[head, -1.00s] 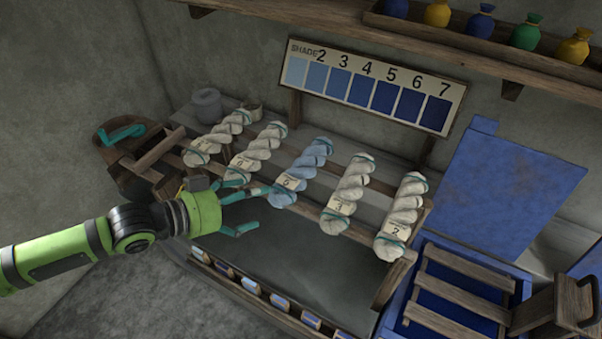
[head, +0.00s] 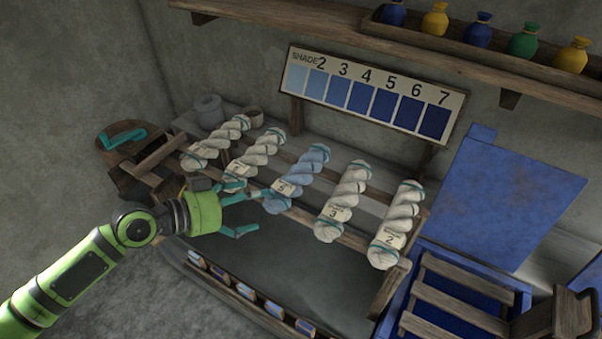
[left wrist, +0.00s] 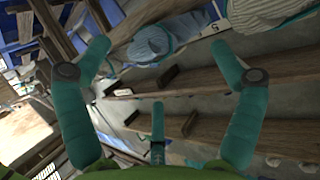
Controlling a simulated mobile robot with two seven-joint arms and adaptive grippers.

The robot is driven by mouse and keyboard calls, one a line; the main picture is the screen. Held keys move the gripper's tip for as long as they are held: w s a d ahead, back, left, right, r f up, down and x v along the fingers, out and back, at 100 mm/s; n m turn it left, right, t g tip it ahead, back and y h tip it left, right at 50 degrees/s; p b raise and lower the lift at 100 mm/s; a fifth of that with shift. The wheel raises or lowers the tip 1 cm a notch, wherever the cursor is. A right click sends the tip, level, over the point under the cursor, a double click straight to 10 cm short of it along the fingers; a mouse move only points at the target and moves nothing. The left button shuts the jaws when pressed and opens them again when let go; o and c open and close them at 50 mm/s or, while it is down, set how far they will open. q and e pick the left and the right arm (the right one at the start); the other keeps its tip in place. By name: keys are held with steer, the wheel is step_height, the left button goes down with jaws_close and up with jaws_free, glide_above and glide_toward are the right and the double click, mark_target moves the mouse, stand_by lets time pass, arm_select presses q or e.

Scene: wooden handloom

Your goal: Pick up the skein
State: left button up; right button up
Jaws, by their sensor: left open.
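Several twisted skeins with teal ties and paper tags lie side by side across a wooden rack. One is light blue (head: 311,163); the others are off-white, such as the one to its right (head: 348,192) and the rightmost one (head: 402,214). My left gripper (head: 256,212) is open and empty, just left of the light blue skein's tagged near end. One finger is very near that end; I cannot tell if it touches. In the left wrist view, the bluish skein (left wrist: 151,42) shows beyond and between the spread fingers (left wrist: 163,46). My right gripper is not in view.
A shade board (head: 371,92) stands behind the rack (head: 300,216). A shelf of coloured bottles (head: 478,29) is above. A blue vat with wooden slats (head: 459,296) is at lower right. A round wooden tub (head: 118,152) stands at left.

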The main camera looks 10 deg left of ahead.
mark_target(266, 198)
arm_select(q)
steer(key=p+x, duration=0.2)
steer(key=x, duration=0.3)
steer(key=shift+s+d+r+p, duration=0.1)
steer(key=shift+d+r+p, duration=0.1)
steer(key=shift+p, duration=0.2)
steer(key=shift+d+f, duration=0.15)
steer(key=shift+f, duration=0.1)
steer(key=c, duration=1.5)
